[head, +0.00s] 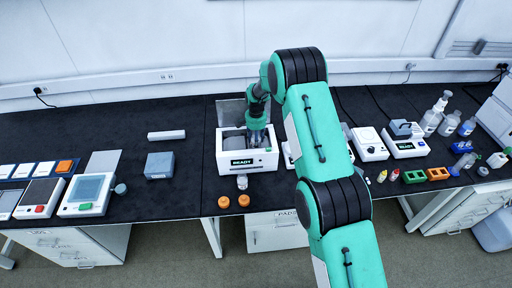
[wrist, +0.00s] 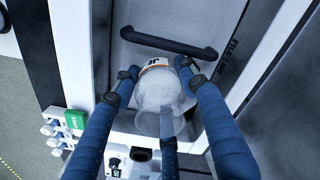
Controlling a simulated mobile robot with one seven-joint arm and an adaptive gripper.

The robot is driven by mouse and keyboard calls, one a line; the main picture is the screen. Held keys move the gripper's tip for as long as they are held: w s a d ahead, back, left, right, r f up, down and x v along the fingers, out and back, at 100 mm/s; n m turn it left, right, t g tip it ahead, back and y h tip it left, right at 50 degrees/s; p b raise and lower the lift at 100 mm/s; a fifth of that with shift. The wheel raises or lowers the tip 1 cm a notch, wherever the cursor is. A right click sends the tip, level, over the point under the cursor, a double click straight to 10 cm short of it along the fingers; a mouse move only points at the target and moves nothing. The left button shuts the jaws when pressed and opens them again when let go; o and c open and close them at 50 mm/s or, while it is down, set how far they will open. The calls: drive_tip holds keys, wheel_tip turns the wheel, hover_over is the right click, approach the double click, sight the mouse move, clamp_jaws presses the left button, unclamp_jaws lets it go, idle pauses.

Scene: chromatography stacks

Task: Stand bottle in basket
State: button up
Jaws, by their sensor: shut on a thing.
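My gripper (wrist: 158,72) has its blue fingers shut on a clear bottle (wrist: 160,95) with a white and orange band at its far end. In the head view my gripper (head: 257,128) is over the open basin of the white bath (head: 262,161), whose front display reads READY. The held bottle cannot be made out in the head view. In the wrist view a black handle bar (wrist: 168,40) crosses the pale basin just beyond the bottle; it seems to belong to the basket. The basket's walls are not clearly visible. I cannot tell whether the bottle touches anything below.
A small clear jar (head: 242,182) and two orange caps (head: 233,201) are in front of the bath. A grey block (head: 159,165) is to its left. Other devices and bottles (head: 448,124) stand at the right. The black bench between block and bath is clear.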

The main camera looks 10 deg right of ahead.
drive_tip(key=shift+f, duration=1.9)
drive_tip(key=shift+f, duration=0.15)
drive_tip(key=o, duration=1)
wheel_tip(320, 180, up, 11)
drive_tip(key=shift+r, duration=0.65)
